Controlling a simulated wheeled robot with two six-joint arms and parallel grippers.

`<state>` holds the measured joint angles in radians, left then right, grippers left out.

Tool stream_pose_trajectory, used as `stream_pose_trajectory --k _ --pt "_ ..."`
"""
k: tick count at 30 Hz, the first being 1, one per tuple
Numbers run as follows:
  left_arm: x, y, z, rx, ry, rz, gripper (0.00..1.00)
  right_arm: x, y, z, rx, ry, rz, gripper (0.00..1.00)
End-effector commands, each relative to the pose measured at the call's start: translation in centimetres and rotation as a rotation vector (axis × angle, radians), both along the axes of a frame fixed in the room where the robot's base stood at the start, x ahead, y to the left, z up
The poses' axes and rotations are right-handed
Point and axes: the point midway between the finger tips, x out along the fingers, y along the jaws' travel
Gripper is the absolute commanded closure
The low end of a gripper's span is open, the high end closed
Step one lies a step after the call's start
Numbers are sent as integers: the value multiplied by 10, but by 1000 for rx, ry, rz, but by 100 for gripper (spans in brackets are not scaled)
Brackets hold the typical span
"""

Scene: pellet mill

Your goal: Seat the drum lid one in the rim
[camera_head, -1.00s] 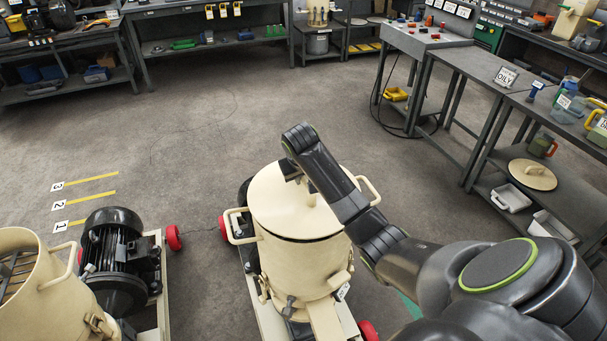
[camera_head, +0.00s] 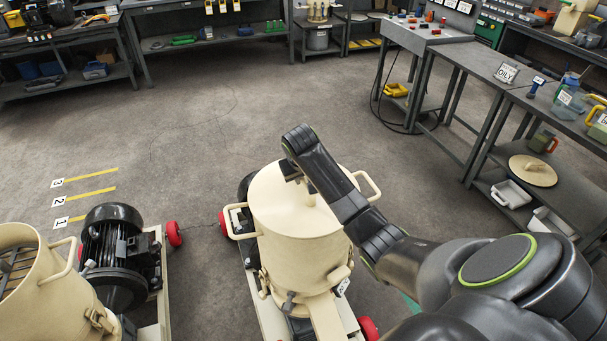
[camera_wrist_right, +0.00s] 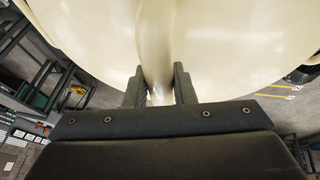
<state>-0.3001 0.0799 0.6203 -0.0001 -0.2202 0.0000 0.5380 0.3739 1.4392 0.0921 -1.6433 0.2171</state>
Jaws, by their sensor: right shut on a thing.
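The cream drum lid one (camera_head: 278,205) lies level on top of the cream drum (camera_head: 305,265) in the middle of the head view. No dark gap shows along its front edge, and the rim itself is hidden under it. My right gripper (camera_head: 304,183) reaches in from the right over the lid and is shut on its upright handle. In the right wrist view the handle (camera_wrist_right: 156,50) stands between the two fingers (camera_wrist_right: 157,90), with the pale lid (camera_wrist_right: 230,50) behind. My left gripper is not in view.
A second open cream drum (camera_head: 45,295) and a black motor (camera_head: 112,250) stand at lower left. Another round lid (camera_head: 530,175) lies on the right bench's lower shelf. Side handles and red wheels flank the middle drum. The floor (camera_head: 190,120) behind is clear.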

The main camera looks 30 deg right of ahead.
Motion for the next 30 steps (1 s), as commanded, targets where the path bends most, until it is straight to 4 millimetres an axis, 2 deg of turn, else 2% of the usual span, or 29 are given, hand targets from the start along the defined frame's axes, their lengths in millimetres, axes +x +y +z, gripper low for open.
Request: stream_pose_trajectory --k 11,30 --pt "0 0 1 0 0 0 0 2 0 3 -2 -7 1 100" --pt "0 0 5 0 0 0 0 2 0 -4 -2 -7 1 100"
